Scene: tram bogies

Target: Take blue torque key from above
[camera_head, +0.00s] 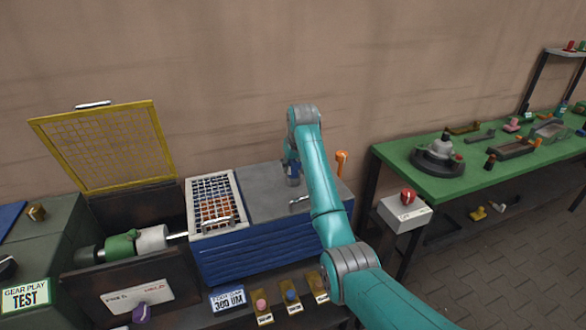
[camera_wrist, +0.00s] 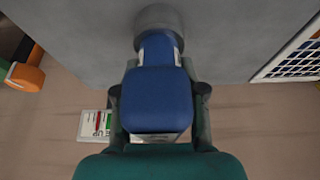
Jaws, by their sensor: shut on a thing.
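The blue torque key (camera_wrist: 158,95) fills the middle of the wrist view, with a blue body and a grey round end against the grey bench top. My gripper (camera_wrist: 160,100) has a finger on each side of it and is shut on it. In the head view my gripper (camera_head: 293,180) points down at the grey top of the blue cabinet, with a small part of the blue key (camera_head: 293,169) showing. My arm hides part of the cabinet top. I cannot tell whether the key touches the top.
A grid-covered tray (camera_head: 215,203) lies left of the key, and an orange tool (camera_head: 341,160) stands to its right. A small metal piece (camera_head: 299,201) lies in front. The raised yellow mesh cover (camera_head: 105,146) is at left. A green table (camera_head: 450,185) stands at right.

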